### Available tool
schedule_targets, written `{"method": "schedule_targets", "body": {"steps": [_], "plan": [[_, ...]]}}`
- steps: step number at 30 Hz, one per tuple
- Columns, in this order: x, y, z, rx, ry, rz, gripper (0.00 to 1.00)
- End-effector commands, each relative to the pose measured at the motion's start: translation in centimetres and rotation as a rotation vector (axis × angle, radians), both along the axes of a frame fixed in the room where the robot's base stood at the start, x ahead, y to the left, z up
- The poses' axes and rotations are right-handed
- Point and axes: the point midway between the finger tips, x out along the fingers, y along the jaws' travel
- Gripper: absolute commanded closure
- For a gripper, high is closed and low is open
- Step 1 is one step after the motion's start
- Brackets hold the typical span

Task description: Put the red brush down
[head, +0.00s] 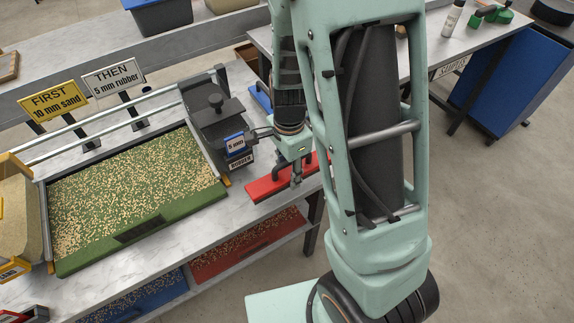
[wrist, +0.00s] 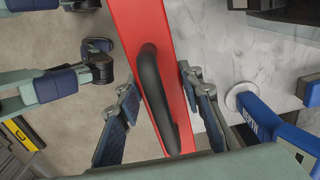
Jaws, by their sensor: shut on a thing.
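The red brush (head: 262,189) is a long red block with a black handle, at the right end of the workbench in the head view. In the wrist view the red brush (wrist: 142,18) runs from top to bottom, its black handle (wrist: 152,90) on top. My gripper (head: 292,174) is shut on the brush; its fingers stand on either side of the handle in the wrist view (wrist: 165,112). The brush lies along the bench edge, with floor visible on one side. I cannot tell whether its underside touches the bench. Its bristles are hidden.
A green tray (head: 72,262) of speckled granules fills the bench to the left. A dark carriage with a blue "5 mm" label (head: 236,143) stands close beside the brush. Two signs (head: 55,104) stand behind the tray. Marble bench top (wrist: 235,60) is bare beside the brush.

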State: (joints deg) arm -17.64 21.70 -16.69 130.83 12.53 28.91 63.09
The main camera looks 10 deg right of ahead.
Motion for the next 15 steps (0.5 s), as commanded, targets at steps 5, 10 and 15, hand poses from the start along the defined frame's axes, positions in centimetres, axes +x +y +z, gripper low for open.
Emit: {"method": "schedule_targets", "body": {"steps": [5, 10, 15], "plan": [[0.6, -0.4, -0.8, 0.000, -0.001, 0.000, 0.94], [0.8, -0.7, -3.2, 0.000, 0.003, 0.000, 0.94], [0.9, -0.7, -4.4, 0.001, -0.001, 0.000, 0.94]]}}
